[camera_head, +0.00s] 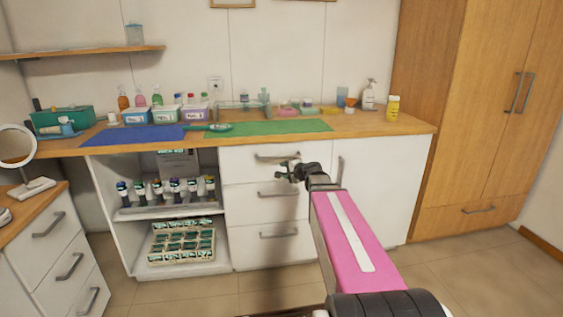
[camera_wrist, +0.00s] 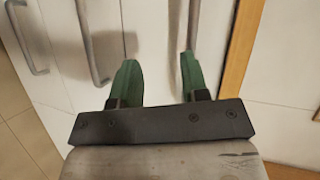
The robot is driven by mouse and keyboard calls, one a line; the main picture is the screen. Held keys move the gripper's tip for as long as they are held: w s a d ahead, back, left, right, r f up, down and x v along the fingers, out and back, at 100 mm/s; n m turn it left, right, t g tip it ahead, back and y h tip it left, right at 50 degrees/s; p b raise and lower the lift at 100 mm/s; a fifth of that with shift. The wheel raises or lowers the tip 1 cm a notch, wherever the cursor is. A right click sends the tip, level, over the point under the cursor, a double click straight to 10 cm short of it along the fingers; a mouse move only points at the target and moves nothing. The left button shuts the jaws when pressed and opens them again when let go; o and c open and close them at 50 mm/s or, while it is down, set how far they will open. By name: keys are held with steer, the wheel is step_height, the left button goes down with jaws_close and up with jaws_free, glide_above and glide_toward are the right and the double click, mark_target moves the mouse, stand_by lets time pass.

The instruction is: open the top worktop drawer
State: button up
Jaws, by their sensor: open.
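The top worktop drawer (camera_head: 245,162) is a white front under the wooden worktop, and it is closed. Its grey bar handle (camera_head: 278,156) is horizontal in the head view. My gripper (camera_head: 284,172) is in front of the drawers, just below and right of that handle in the picture. In the wrist view, turned sideways, my gripper (camera_wrist: 159,62) has two green fingers spread apart with nothing between them. The top handle (camera_wrist: 192,22) appears in line with the right fingertip, which may hide its lower end. I cannot tell whether they touch.
Two lower drawers with similar handles, the middle handle (camera_head: 277,194) and the bottom handle (camera_head: 278,235), are closed. A cabinet door (camera_head: 385,185) is to the right, open shelves (camera_head: 140,215) to the left. Bottles and boxes stand on the worktop (camera_head: 350,127). Floor in front looks clear.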

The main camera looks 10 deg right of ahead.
mark_target(279, 157)
step_height(279, 157, up, 3)
steer(key=w+d+m+t, duration=0.1)
steer(key=d+m+t, duration=0.1)
steer(key=d, duration=0.1)
steer(key=x, duration=1.1)
steer(key=shift+a+f, duration=0.1)
steer(key=shift+f, duration=0.05)
steer(key=shift+s, duration=0.1)
jaws_close()
